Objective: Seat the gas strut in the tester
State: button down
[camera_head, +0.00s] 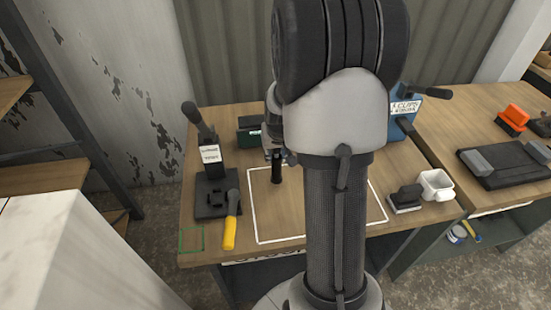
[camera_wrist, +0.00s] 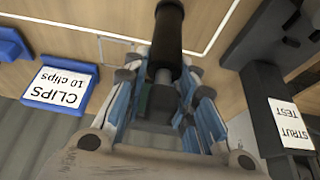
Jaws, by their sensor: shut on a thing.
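The gas strut (camera_wrist: 168,30) is a black cylinder with a lighter, thinner end between my fingers. In the head view the dark strut (camera_head: 277,174) points down over the bench, inside the white outlined area. My gripper (camera_wrist: 162,78) is shut on it; my arm hides part of the gripper (camera_head: 274,154) in the head view. The strut tester (camera_head: 208,158) stands left of my gripper, with a black base, an upright with a white label and a lever on top. In the wrist view the tester (camera_wrist: 262,110) is at the right, its "STRUT TEST" label upside down. The strut is apart from the tester.
A yellow-handled tool (camera_head: 230,222) lies by the tester's base. A dark green box (camera_head: 248,133) stands behind. A green outlined square (camera_head: 191,240) marks the front left corner.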

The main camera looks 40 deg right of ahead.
jog(key=shift+f, duration=0.95)
jog(key=shift+f, duration=0.1)
jog(key=shift+f+b, duration=0.2)
jog(key=shift+b, duration=0.15)
jog(key=c, duration=1.3)
grip_release()
jog(key=shift+r, duration=0.1)
jog(key=p+v, duration=0.2)
jog(key=v, duration=0.6)
jog(key=p+v, duration=0.3)
jog(key=v, duration=0.6)
jog(key=shift+w+a+r, duration=0.2)
jog(key=shift+a, duration=0.1)
